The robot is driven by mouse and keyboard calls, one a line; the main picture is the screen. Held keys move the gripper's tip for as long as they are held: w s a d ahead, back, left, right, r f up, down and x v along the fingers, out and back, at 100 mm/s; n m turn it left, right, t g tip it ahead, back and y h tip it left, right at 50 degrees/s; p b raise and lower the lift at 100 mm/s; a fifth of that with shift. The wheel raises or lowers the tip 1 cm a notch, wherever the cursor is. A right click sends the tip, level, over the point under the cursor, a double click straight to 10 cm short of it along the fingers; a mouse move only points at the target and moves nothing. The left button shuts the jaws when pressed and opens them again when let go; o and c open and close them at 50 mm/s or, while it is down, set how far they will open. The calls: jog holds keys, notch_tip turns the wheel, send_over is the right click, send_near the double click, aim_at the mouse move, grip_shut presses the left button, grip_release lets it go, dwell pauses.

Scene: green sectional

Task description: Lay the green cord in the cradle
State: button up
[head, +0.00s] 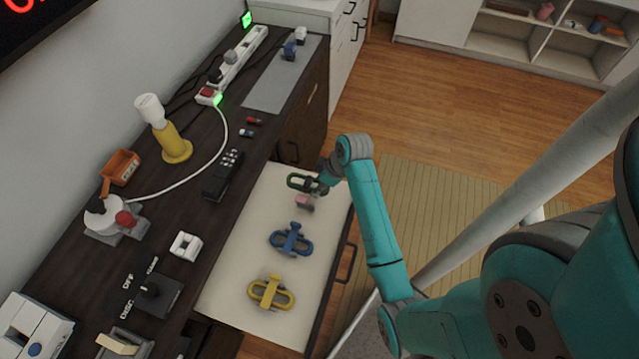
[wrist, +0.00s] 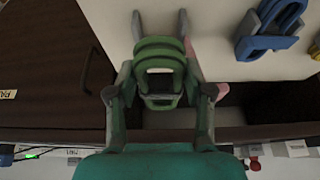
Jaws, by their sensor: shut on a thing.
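My gripper (head: 316,184) is over the far end of an open, pale-lined drawer (head: 237,283). It is shut on the green cord (head: 297,181), a looped bundle. In the wrist view the green cord (wrist: 160,48) sits between the two grey fingers, its loops facing the camera. Whether it touches the drawer floor is hard to tell. A small pink thing (head: 305,203) lies just below the gripper, partly hidden in the wrist view. I cannot tell which thing is the cradle; a white open-topped block (head: 186,246) stands on the dark counter left of the drawer.
A blue cord bundle (head: 291,240) and a yellow one (head: 270,293) lie in the drawer nearer me. The dark counter holds a black handset (head: 222,175), a yellow lamp-like stand (head: 175,147), an orange box (head: 121,167) and a power strip (head: 243,57). Grey mat (head: 275,88) is largely clear.

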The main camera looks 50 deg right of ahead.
aim_at(317, 203)
jog(key=shift+s+f, duration=0.15)
jog(key=shift+f, duration=3.55)
jog(key=shift+s+a+f, duration=0.1)
jog(key=shift+s+f, duration=0.1)
jog(key=shift+f, duration=0.5)
grip_shut()
jog(key=shift+c, duration=0.3)
grip_release()
jog(key=shift+f, duration=0.1)
jog(key=shift+c, duration=0.3)
jog(key=o, duration=1.7)
jog(key=shift+o, duration=0.2)
jog(key=shift+w, duration=0.1)
